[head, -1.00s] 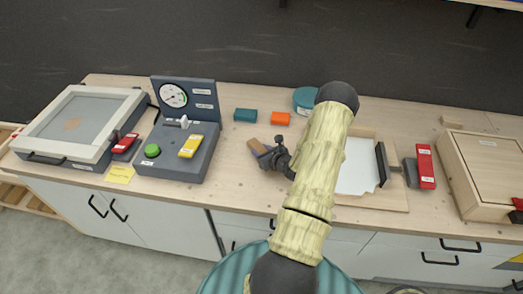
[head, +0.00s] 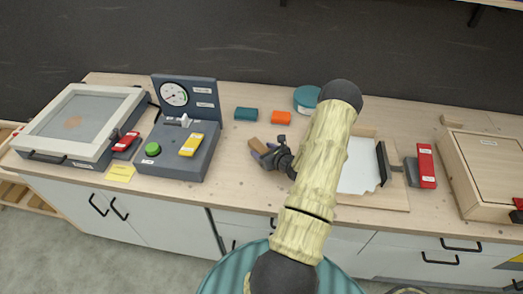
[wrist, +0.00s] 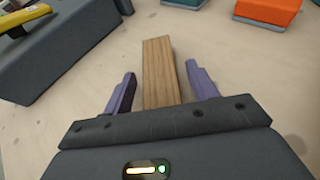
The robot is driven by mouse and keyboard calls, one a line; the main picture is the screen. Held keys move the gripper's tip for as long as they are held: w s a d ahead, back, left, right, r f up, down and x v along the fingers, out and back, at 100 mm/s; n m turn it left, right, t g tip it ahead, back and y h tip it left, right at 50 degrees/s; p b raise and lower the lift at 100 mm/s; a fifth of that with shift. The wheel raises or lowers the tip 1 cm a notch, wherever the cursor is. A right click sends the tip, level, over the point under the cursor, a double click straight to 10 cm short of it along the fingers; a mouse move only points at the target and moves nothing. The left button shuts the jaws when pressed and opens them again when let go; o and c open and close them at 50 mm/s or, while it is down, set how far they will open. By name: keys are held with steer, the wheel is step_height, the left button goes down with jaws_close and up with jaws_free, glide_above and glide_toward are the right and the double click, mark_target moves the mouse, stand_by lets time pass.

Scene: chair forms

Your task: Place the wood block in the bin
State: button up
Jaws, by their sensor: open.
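The wood block (head: 258,145) is a plain brown bar lying on the workbench, right of the grey gauge box. In the wrist view the block (wrist: 160,70) lies lengthwise, its near end between my two purple fingers. My gripper (wrist: 160,78) is open, with one finger on each side of the block and gaps visible. In the head view my gripper (head: 268,154) is low over the bench at the block's near right end. I cannot make out a bin for sure in either view.
Left are a gauge box (head: 182,150) and a framed press (head: 80,125). Teal (head: 245,114) and orange (head: 281,117) pieces lie behind the block. A round teal container (head: 305,99) stands at the back. A wooden tray (head: 378,199) with a white sheet lies right of my arm.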

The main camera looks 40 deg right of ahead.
steer(key=b+v, duration=0.1)
steer(key=v, duration=1)
steer(key=shift+b, duration=0.3)
steer(key=shift+s, duration=0.2)
steer(key=shift+w, duration=0.15)
steer(key=shift+w+a+r, duration=0.1)
steer(key=shift+w+a, duration=0.05)
steer(key=shift+a, duration=0.1)
steer(key=a+r+n+g+y, duration=0.3)
steer(key=a+n, duration=0.3)
steer(key=a, duration=0.2)
steer(key=a+r+n+g+y, duration=0.25)
steer(key=a+n+y, duration=0.2)
steer(key=a, duration=0.35)
steer(key=a+r+n+g+y, duration=0.2)
steer(key=a+n+g, duration=0.1)
steer(key=a+n, duration=0.4)
steer(key=s+a+r+n+g+h, duration=0.2)
steer(key=a+r+n+h, duration=0.6)
steer(key=n, duration=1.1)
steer(key=shift+s+r, duration=0.4)
steer(key=shift+s, duration=0.65)
